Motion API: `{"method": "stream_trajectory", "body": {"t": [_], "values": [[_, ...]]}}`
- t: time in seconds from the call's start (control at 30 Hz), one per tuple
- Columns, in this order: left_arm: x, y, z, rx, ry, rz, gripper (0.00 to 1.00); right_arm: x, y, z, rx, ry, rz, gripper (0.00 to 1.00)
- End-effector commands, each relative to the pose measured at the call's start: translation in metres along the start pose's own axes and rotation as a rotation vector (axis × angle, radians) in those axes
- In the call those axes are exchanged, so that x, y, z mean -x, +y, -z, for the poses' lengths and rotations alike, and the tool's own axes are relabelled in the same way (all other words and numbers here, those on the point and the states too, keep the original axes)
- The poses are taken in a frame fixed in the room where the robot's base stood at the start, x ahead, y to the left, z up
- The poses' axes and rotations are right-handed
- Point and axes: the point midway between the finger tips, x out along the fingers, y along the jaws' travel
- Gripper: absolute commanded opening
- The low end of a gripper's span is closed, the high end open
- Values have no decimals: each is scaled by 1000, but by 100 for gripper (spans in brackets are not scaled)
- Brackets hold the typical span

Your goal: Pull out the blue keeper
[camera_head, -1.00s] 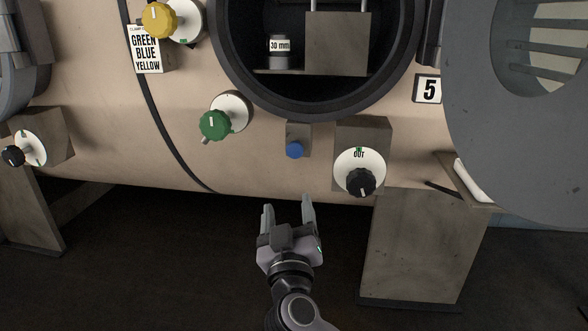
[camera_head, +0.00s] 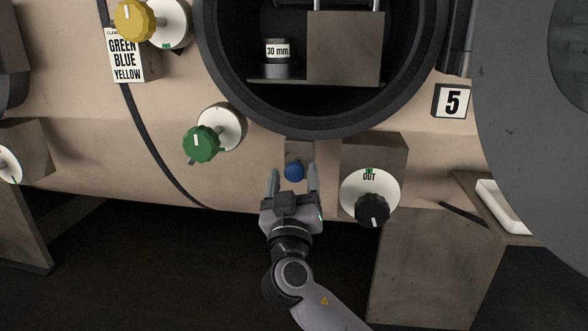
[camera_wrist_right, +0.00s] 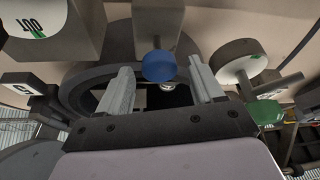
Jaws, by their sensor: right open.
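The blue keeper (camera_head: 294,170) is a round blue knob on a small grey block (camera_head: 299,150) below the round opening. My right gripper (camera_head: 294,178) is open, its two fingers pointing up towards the knob. In the head view the knob shows between the fingertips. In the right wrist view the blue keeper (camera_wrist_right: 159,66) sits on a grey stem, and the open right gripper (camera_wrist_right: 163,85) has one finger on each side below it. The fingers do not appear to touch it. My left gripper is not in view.
A black knob on an OUT dial (camera_head: 372,209) is close on the right. A green knob (camera_head: 201,143) sticks out on the left, with a yellow knob (camera_head: 134,20) above. A tray (camera_head: 505,206) stands at the right. Dark floor lies below.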

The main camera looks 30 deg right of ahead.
Motion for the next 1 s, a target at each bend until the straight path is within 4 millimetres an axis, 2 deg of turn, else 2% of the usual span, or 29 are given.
{"method": "stream_trajectory", "body": {"t": [0.1,0.2,0.47,0.5,0.57,0.6,0.7,1.0], "values": [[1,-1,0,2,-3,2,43,-14,0,0,1,1,-1,67],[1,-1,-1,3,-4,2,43,-19,0,0,0,-1,0,67],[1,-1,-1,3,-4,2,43,-21,0,0,0,-1,0,67],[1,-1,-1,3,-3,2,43,-20,0,0,0,-1,0,60],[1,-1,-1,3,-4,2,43,-20,0,0,0,-1,0,41],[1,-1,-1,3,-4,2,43,-20,0,0,0,-1,0,28],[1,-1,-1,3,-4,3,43,-20,0,0,0,-1,0,0],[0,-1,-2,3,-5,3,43,-19,0,1,-2,2,1,0]]}}
